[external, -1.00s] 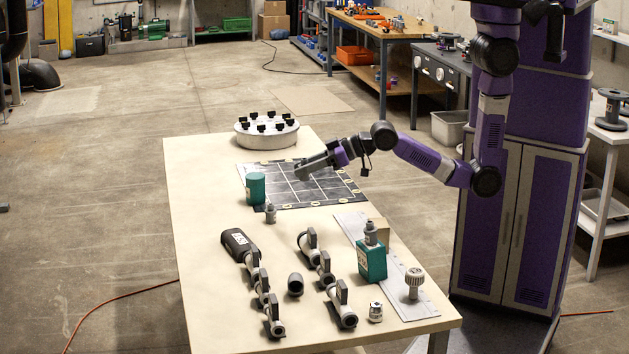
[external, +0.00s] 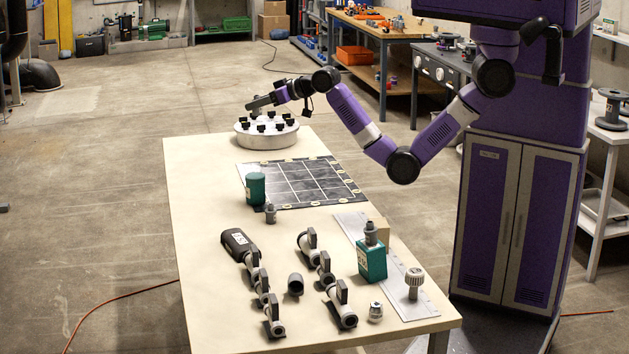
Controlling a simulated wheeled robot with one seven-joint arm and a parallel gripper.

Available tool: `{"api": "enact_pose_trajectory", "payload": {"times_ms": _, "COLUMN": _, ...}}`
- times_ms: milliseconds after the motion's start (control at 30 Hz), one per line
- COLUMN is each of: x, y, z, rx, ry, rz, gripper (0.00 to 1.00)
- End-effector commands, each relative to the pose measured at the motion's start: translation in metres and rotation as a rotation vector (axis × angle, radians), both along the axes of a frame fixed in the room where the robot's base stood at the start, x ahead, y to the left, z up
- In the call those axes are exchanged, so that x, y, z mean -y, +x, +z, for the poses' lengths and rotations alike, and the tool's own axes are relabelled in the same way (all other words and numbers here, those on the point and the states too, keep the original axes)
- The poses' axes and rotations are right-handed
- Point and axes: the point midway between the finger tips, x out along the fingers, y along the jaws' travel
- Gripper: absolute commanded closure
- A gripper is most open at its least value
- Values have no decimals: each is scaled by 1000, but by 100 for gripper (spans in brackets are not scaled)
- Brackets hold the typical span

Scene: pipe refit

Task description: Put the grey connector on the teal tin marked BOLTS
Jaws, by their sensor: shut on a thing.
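A teal tin (external: 372,262) stands near the right edge of the table; its white label is too small to read. A grey connector (external: 371,233) stands upright on top of it. A second teal tin (external: 255,188) stands at the left corner of the dark grid mat, with another small grey connector (external: 270,213) upright on the table beside it. My gripper (external: 252,104) is far from both tins, above the rim of the round white tub (external: 268,139) at the far end. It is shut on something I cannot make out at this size.
Black knobs ring the tub's top. The grid mat (external: 312,184) is mostly bare. Pipe assemblies with valves (external: 262,287) (external: 327,277), a grey sleeve (external: 296,284) and a ribbed fitting (external: 414,281) occupy the near half. A beige block (external: 380,231) stands behind the right tin.

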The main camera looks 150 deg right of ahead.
Motion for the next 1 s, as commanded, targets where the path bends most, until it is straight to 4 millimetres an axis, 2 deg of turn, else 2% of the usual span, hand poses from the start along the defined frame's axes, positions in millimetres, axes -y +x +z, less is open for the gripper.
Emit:
{"api": "enact_pose_trajectory", "payload": {"times_ms": 33, "x": 11, "y": -8, "z": 3, "rx": 1, "ry": -2, "rz": -21, "gripper": 100}}
{"api": "enact_pose_trajectory", "payload": {"times_ms": 167, "x": 32, "y": -23, "z": 4, "rx": 0, "ry": 2, "rz": -57, "gripper": 100}}
{"api": "enact_pose_trajectory", "payload": {"times_ms": 367, "x": 35, "y": -24, "z": -21, "rx": -3, "ry": 3, "rz": -64, "gripper": 100}}
{"api": "enact_pose_trajectory", "payload": {"times_ms": 467, "x": 34, "y": -24, "z": -39, "rx": -3, "ry": 5, "rz": -64, "gripper": 100}}
{"api": "enact_pose_trajectory", "payload": {"times_ms": 833, "x": 33, "y": -24, "z": -128, "rx": -3, "ry": 7, "rz": -64, "gripper": 100}}
{"api": "enact_pose_trajectory", "payload": {"times_ms": 1000, "x": 33, "y": -24, "z": -160, "rx": -2, "ry": 3, "rz": -63, "gripper": 100}}
